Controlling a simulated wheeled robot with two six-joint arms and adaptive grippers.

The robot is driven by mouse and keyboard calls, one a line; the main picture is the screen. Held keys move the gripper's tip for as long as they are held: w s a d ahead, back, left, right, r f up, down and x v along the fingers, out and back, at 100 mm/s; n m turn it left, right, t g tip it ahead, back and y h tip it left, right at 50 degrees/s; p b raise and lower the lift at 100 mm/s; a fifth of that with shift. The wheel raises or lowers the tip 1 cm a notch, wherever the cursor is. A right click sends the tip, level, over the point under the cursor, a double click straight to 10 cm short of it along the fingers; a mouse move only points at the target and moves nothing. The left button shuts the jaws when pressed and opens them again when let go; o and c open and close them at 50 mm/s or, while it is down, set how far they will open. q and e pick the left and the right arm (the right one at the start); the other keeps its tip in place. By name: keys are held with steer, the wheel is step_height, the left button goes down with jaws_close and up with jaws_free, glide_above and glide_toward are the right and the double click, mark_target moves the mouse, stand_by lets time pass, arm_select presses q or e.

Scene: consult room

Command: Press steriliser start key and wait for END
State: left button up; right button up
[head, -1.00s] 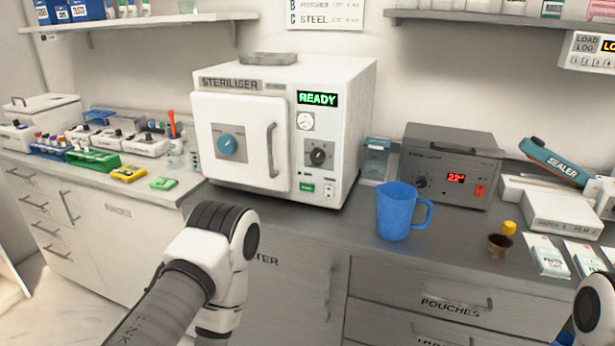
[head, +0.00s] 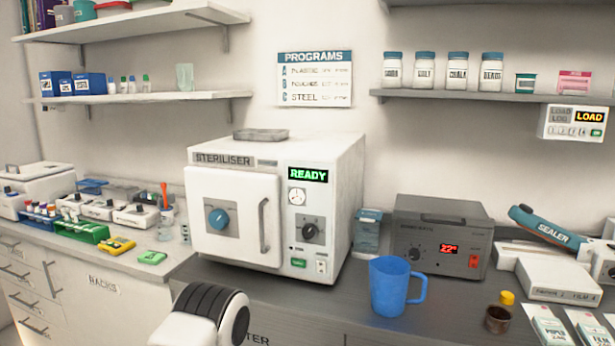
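The white steriliser (head: 232,260) stands on the grey counter, left of centre. Below the display are a round gauge (head: 297,197) and a black dial (head: 311,232). A green key (head: 299,263) sits low on the panel, with a small white switch (head: 321,267) beside it. One of my arms shows at the bottom, in front of the steriliser, but its gripper is not visible. My other gripper is out of view too.
A blue jug (head: 390,287) stands right of the steriliser, in front of a grey heated unit (head: 440,240) reading about 22. A brown pot (head: 497,318), the sealer (head: 540,229) and boxes are further right. A programs chart (head: 315,79) hangs above. Racks (head: 82,232) fill the left counter.

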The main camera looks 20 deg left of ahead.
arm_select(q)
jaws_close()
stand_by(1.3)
